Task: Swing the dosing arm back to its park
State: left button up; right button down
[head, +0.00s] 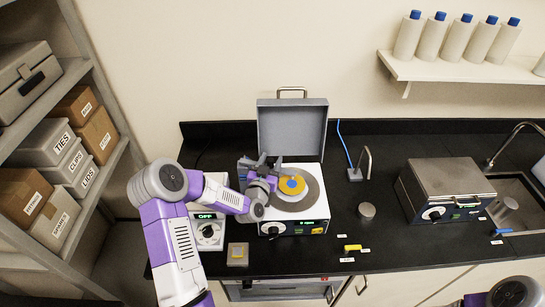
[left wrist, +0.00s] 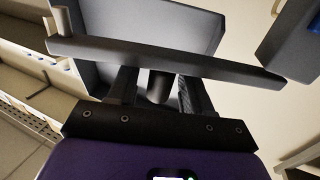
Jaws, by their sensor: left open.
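The profiler (head: 300,222) stands on the black counter with its grey lid (head: 292,128) raised. Its grey round platter (head: 310,192) carries a yellow and blue disc (head: 292,185). My left gripper (head: 264,162) is over the platter's left side and hides part of the unit. In the left wrist view a long dark bar (left wrist: 225,68), apparently the dosing arm, crosses in front of the open fingers (left wrist: 158,90). A dark round peg (left wrist: 159,86) shows between them, with a gap on each side. The dosing arm is hard to make out in the head view. My right gripper is out of view.
A box with a lit OFF display (head: 207,218) stands left of the profiler, partly behind my left arm. A metal cylinder (head: 366,211), a thin stand (head: 355,172) and a steel-lidded unit (head: 450,185) are to the right.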

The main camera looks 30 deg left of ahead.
pick_arm(q)
jog(key=shift+w+a, duration=0.15)
jog(key=shift+w, duration=0.55)
jog(key=shift+c, duration=0.5)
grip_shut()
